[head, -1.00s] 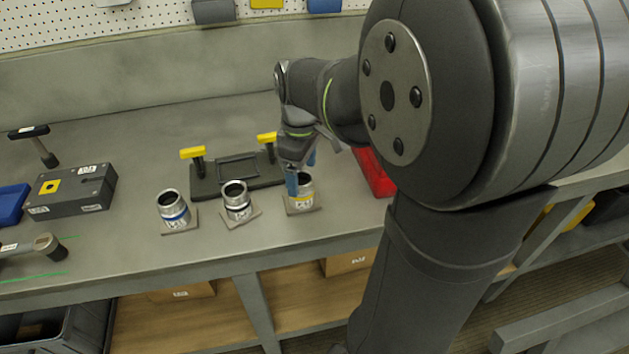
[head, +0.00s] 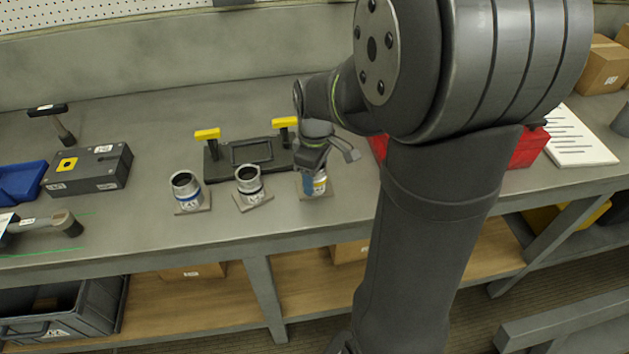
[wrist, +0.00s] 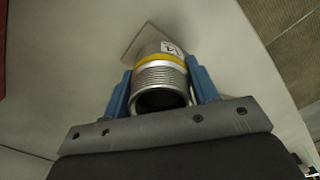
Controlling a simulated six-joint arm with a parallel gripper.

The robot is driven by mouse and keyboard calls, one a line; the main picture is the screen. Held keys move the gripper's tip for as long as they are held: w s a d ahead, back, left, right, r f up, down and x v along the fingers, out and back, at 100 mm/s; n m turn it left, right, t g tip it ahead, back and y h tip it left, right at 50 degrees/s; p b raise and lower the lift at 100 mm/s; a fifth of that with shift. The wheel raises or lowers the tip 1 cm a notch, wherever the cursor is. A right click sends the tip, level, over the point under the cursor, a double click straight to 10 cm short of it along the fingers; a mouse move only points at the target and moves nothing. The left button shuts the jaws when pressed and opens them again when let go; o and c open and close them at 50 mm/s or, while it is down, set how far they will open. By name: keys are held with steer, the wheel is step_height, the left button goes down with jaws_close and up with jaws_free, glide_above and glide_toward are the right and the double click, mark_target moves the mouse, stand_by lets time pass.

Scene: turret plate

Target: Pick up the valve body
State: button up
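Three silvery threaded cylinders stand on small square plates on the bench: a blue-banded one (head: 186,189), a dark-banded one (head: 249,184) and a yellow-banded one (head: 308,188). The yellow-banded valve body also shows in the wrist view (wrist: 160,78), its open threaded mouth facing my camera. My gripper (head: 314,180) is down over it, pointing downward. In the wrist view, the blue fingers of my gripper (wrist: 160,85) lie against both sides of the cylinder with no clear gap. The body appears still at its square plate (wrist: 147,35). My gripper partly hides it in the head view.
A dark fixture with two yellow-topped handles (head: 252,151) stands just behind the cylinders. A red bin (head: 520,150) is to the right, partly behind my arm. A grey box (head: 90,168) and a blue tray (head: 20,182) are at left.

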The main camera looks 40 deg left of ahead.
steer(key=c, duration=0.9)
steer(key=shift+o, duration=0.2)
steer(key=shift+r, duration=0.1)
